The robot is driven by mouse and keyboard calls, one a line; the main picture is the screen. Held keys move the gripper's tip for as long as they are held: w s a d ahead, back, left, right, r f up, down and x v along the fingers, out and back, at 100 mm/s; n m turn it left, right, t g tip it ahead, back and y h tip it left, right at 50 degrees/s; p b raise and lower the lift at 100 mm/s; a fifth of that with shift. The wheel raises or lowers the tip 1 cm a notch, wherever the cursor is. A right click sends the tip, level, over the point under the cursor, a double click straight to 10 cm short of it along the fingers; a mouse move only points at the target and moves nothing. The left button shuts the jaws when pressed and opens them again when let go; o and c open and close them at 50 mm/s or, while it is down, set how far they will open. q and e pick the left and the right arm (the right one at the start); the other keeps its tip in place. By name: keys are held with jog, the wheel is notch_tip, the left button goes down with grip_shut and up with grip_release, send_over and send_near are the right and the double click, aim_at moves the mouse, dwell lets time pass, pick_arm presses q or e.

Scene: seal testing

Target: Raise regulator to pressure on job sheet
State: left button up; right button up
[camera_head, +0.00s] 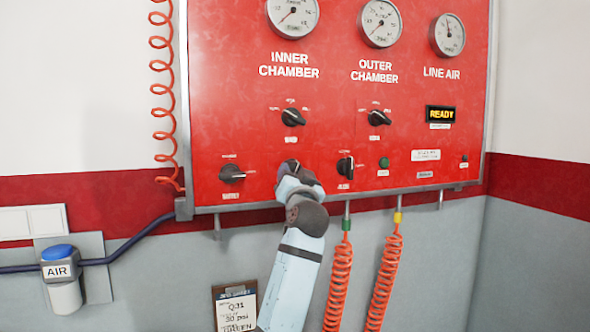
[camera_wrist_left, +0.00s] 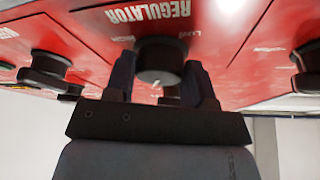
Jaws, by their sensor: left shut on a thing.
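The red panel (camera_head: 230,95) carries the regulator knob (camera_wrist_left: 160,62), a dark round knob below the upside-down word REGULATOR in the left wrist view. My left gripper (camera_wrist_left: 160,88) is shut on this knob, one finger on each side. In the head view my left gripper (camera_head: 292,172) reaches up to the panel's lower middle and hides most of the knob. The job sheet (camera_head: 236,312) hangs on the wall below; a line looks like "30 PSI", but the text is small. Gauges for inner chamber (camera_head: 293,14), outer chamber (camera_head: 380,22) and line air (camera_head: 448,35) sit along the top.
Other dark knobs stand nearby: one left (camera_head: 232,174), one right (camera_head: 345,168), and inner (camera_head: 293,117) and outer (camera_head: 379,118) chamber selectors above. A display (camera_head: 440,114) reads READY. Orange coiled hoses (camera_head: 338,280) hang right of my arm. A blue-topped AIR valve (camera_head: 60,270) is at left.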

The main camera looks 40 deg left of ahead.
pick_arm(q)
jog(key=shift+m+t+h, duration=0.3)
jog(key=shift+m, duration=0.5)
jog(key=o, duration=0.9)
jog(key=shift+f, duration=0.1)
